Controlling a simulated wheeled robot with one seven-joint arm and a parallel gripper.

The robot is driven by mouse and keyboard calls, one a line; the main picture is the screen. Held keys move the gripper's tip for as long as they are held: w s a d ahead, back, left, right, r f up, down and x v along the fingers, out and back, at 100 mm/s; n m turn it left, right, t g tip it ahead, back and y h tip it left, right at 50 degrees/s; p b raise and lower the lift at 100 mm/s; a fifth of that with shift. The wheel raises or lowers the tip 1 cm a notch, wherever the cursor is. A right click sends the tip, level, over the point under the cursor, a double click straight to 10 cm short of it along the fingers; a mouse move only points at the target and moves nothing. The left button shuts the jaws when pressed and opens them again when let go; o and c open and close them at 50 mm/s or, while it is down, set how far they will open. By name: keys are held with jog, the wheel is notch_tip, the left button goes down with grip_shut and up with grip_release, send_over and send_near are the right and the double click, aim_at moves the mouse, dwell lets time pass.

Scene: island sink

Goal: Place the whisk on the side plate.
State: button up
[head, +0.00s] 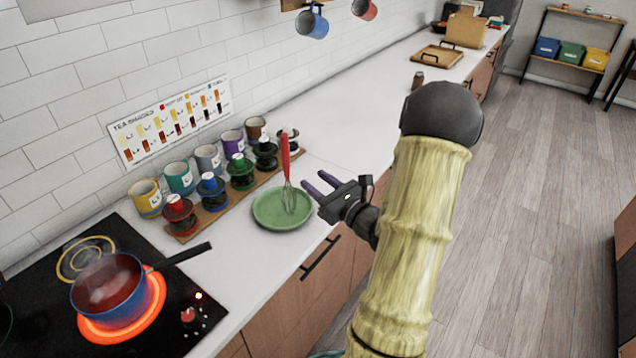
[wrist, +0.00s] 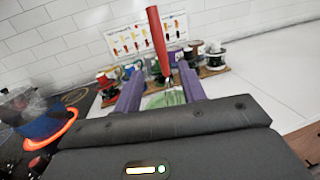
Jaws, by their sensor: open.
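The whisk, with a red handle (head: 285,155) and wire loops (head: 289,198), is nearly upright, wires down, over the green side plate (head: 268,220) on the white counter. Its wires appear to meet the plate; I cannot tell whether they touch. My gripper (head: 315,183) is open and empty, just right of the whisk, its purple fingers pointing at it. In the wrist view the whisk's red handle (wrist: 157,42) rises beyond the gap between my fingers (wrist: 160,82), apart from them. The plate (wrist: 165,99) shows partly between the fingers; the gripper body hides the rest.
A wooden rack (head: 210,218) with several mugs and colored spools stands behind the plate. At left, a blue pot (head: 108,290) steams on a glowing burner, its handle toward the plate. The counter beyond the plate (head: 340,125) is clear.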

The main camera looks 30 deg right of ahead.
jog(key=s+a+f+n+g+y, duration=0.2)
jog(key=a+n+g+y, duration=0.65)
jog(key=a, duration=0.75)
jog(key=s+a+f+n+g+h, duration=0.3)
jog(key=s+n+g+h, duration=0.15)
jog(key=s+n, duration=0.35)
jog(key=s+a+f+n+g+h, duration=0.35)
jog(key=s+n+g, duration=0.25)
jog(key=n, duration=0.3)
jog(key=shift+w+d+r+n+t+h, duration=0.2)
jog(key=shift+w+r+n+t+h, duration=0.35)
jog(key=shift+n, duration=0.9)
jog(key=shift+w+d+r+n+t+h, duration=0.25)
jog(key=shift+w+r+n+t+h, duration=0.3)
jog(key=shift+n, duration=0.9)
jog(key=shift+w+d+r+n+t+h, duration=0.2)
jog(key=shift+w+r+n+t+h, duration=0.3)
jog(key=shift+n, duration=0.95)
